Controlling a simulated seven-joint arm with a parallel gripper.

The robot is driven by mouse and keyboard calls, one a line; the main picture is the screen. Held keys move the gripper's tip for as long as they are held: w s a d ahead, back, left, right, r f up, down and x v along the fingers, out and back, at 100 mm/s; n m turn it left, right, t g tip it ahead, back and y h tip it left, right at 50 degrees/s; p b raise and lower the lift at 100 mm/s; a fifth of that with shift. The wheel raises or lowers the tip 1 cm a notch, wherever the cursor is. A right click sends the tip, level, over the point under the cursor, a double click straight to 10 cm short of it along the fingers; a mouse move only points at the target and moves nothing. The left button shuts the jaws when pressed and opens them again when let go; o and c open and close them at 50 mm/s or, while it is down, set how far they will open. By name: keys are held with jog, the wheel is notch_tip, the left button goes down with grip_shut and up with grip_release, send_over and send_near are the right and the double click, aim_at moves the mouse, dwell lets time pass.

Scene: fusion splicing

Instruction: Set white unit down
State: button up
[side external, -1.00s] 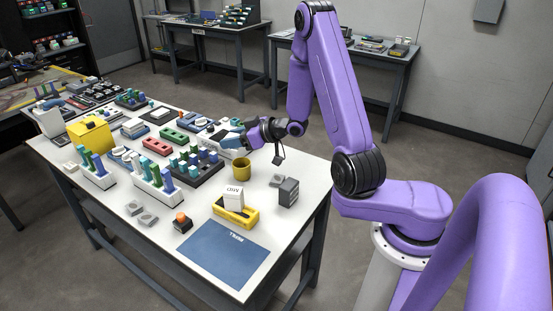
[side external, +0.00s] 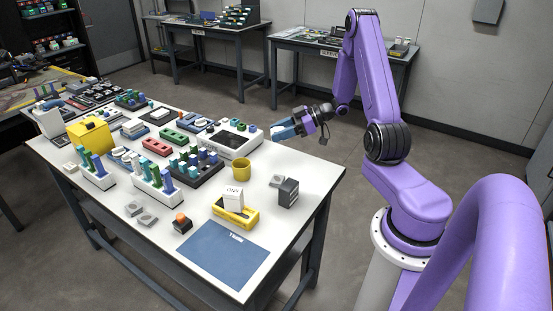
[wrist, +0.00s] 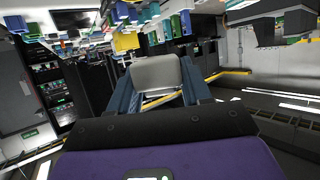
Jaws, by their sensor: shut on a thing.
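My gripper (side external: 281,132), with blue fingers, is raised near the back right edge of the table and points left. In the wrist view a pale grey-white block (wrist: 157,74) sits between the two blue fingers, and my gripper (wrist: 160,92) is shut on it. In the side view the block is too small to make out clearly. A white unit with a dark window (side external: 232,142) rests on the table to the left of my gripper, apart from it. I cannot tell whether the task's white unit is this one or the held block.
A yellow cup (side external: 240,167), a dark grey box (side external: 288,193) and a white box in a yellow holder (side external: 235,213) stand on the right of the white table (side external: 300,160). A blue mat (side external: 222,255) lies at the front. Racks and blocks crowd the left.

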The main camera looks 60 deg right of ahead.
jog(key=s+d+f+n+g+y, duration=0.1)
jog(key=s+d, duration=0.2)
jog(key=s, duration=0.1)
jog(key=w+d+f, duration=0.2)
jog(key=w+f, duration=0.1)
jog(key=w+d+f, duration=0.2)
jog(key=w+f, duration=0.1)
jog(key=w, duration=0.1)
jog(key=w+d+f, duration=0.2)
jog(key=w+f, duration=0.1)
jog(key=shift+w+d, duration=0.35)
jog(key=shift+w, duration=0.05)
jog(key=shift+w+d+f, duration=0.2)
jog(key=shift+w+f, duration=0.15)
jog(key=shift+f, duration=1.65)
jog(key=shift+f, duration=0.3)
jog(key=shift+f, duration=0.1)
